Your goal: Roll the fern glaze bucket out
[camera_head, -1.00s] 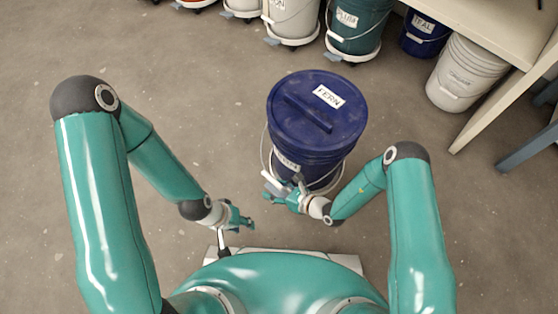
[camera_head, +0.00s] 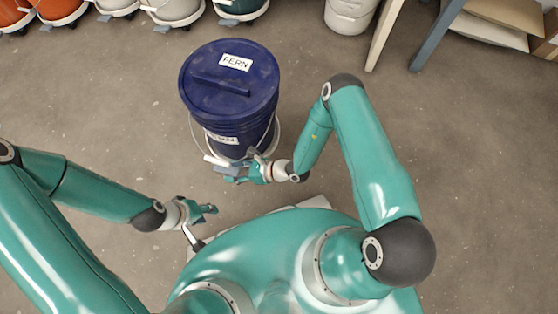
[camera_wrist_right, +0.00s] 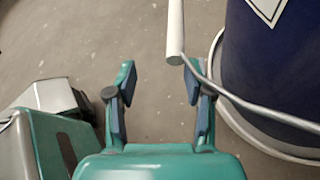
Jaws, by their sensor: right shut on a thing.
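The fern glaze bucket (camera_head: 228,95) is dark blue with a blue lid and a white FERN label. It stands upright on the floor in front of me, on a white round base (camera_wrist_right: 268,142) that shows in the right wrist view. Its wire handle (camera_wrist_right: 240,101) hangs down on my side and has a white grip (camera_wrist_right: 175,30). My right gripper (camera_head: 242,174) is shut on the handle, close to the bucket's near lower side. My left gripper (camera_head: 208,212) is below and left of the bucket, apart from it and empty; its fingers are too small to judge.
A row of other buckets on white wheeled bases, including an orange one (camera_head: 58,8), stands along the top left. A pale bucket (camera_head: 350,14) stands near a table leg (camera_head: 384,36) at the top. The floor (camera_head: 470,170) to the right and left is clear.

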